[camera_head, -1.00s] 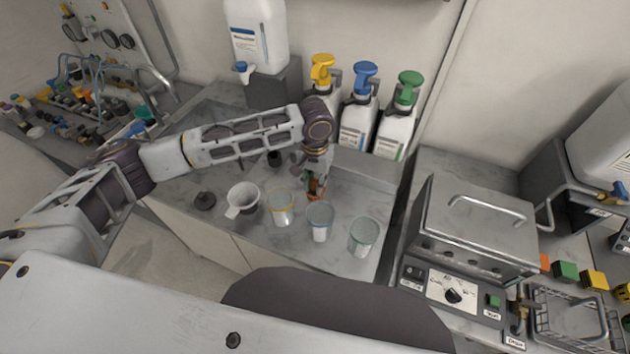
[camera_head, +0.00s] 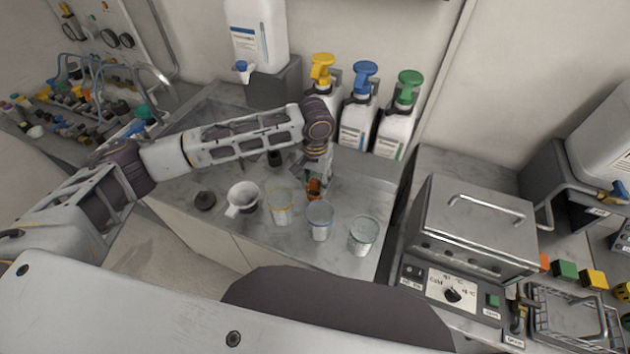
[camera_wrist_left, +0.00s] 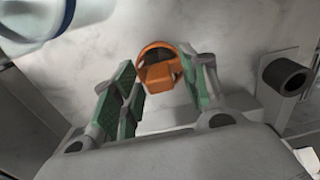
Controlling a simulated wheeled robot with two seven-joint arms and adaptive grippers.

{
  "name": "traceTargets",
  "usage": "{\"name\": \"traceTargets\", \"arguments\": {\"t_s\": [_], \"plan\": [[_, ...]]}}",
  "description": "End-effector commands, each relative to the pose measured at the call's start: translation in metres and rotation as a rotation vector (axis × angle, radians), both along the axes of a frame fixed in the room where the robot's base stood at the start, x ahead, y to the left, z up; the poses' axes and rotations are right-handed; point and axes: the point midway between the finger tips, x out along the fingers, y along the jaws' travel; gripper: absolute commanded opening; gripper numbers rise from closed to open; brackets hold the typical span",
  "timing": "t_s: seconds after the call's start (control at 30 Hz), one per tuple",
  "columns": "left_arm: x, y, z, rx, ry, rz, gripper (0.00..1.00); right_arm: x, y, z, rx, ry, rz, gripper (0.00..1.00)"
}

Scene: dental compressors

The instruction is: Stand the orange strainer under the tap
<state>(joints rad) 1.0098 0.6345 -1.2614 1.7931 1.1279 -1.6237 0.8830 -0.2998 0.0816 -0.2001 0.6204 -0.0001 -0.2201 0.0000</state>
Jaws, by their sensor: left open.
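The orange strainer (camera_head: 314,188) stands on the grey worktop behind the clear cups. In the left wrist view the orange strainer (camera_wrist_left: 158,74) shows as a ring with a block-like part facing the camera. My left gripper (camera_head: 322,180) is low over the worktop at the strainer. In the left wrist view the left gripper (camera_wrist_left: 160,64) is open, its green-padded fingers on either side of the strainer; I cannot tell whether they touch it. A white canister with a blue-handled tap (camera_head: 243,70) stands on a grey block at the back. My right gripper is not in view.
A white funnel (camera_head: 243,197), a yellow-rimmed cup (camera_head: 281,207), a blue-rimmed cup (camera_head: 319,220) and a green-rimmed cup (camera_head: 363,235) stand in front. Pump bottles (camera_head: 357,120) stand behind. A metal bath (camera_head: 474,225) is at the right, near another canister's tap (camera_head: 616,192).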

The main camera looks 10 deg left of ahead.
Motion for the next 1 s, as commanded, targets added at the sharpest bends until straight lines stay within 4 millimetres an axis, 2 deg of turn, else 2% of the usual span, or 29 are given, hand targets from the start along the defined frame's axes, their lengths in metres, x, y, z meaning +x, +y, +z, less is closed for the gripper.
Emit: {"name": "traceTargets", "arguments": {"t_s": [0.27, 0.8, 1.0], "plan": [[0.0, 0.0, 0.02, -0.001, -0.001, 0.0, 0.44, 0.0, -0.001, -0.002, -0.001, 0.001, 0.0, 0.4], [0.0, -0.001, 0.098, -0.001, -0.001, -0.001, 0.44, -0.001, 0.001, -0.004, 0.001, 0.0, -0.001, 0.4], [0.0, 0.0, 0.116, 0.0, 0.0, 0.001, 0.44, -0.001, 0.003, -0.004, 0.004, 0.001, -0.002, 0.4]]}}
